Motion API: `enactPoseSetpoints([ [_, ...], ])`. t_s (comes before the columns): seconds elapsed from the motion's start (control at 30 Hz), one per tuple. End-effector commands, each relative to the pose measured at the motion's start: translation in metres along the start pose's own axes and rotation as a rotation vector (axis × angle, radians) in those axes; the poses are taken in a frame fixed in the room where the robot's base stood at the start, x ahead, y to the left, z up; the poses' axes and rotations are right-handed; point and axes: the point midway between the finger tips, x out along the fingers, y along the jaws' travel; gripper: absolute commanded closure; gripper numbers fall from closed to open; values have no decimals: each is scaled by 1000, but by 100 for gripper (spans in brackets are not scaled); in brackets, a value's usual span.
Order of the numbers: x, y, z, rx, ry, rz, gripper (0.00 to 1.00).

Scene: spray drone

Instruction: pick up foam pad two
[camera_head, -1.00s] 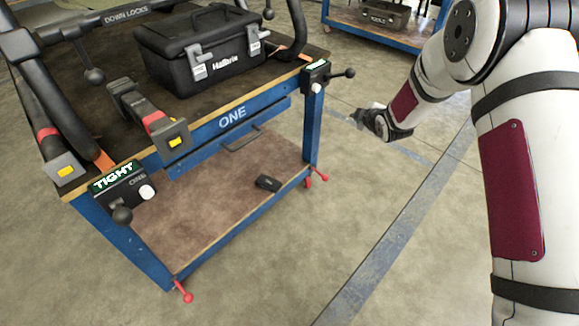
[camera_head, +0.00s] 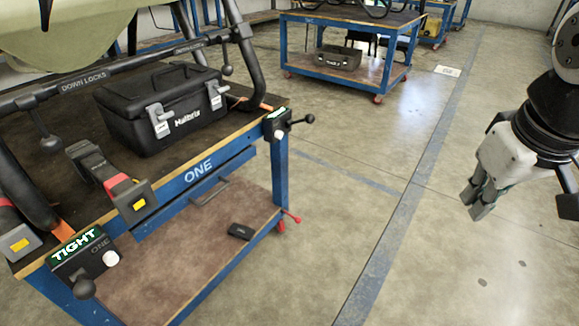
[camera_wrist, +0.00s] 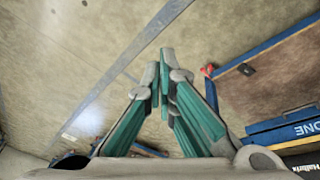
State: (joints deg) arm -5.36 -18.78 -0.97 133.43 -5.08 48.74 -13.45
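I cannot make out a foam pad in either view. My gripper (camera_head: 477,205) hangs over the open floor at the right in the head view, well away from table ONE. The wrist view shows its two teal-lined fingers (camera_wrist: 158,72) drawn close together at the tips, with nothing seen between them. A small black object (camera_head: 241,231) lies on the lower shelf of table ONE (camera_head: 170,262). It also shows in the wrist view (camera_wrist: 246,69).
Table ONE carries a black Hallbrix toolbox (camera_head: 160,108), dark bars and a clamp with a TIGHT label (camera_head: 75,245). A second blue table (camera_head: 345,72) with a grey case (camera_head: 337,57) on its lower shelf stands behind. The floor (camera_head: 330,215) between is clear.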

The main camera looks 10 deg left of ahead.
Motion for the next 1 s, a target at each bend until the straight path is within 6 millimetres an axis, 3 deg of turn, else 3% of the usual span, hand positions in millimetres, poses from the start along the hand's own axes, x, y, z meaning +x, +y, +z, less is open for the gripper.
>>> enactPoseSetpoints([
  [0.03,-12,-5,28,56,-27,-10,100],
  [0.2,-36,-29,112,220,-142,-47,100],
  [0.3,-43,-42,148,293,-196,-61,100],
  [0.4,-48,-52,173,342,-234,-72,100],
  [0.57,-50,-60,191,378,-265,-80,100],
  [0.83,-50,-60,193,381,-269,-80,100],
  [1.0,-50,-60,192,380,-268,-80,67],
])
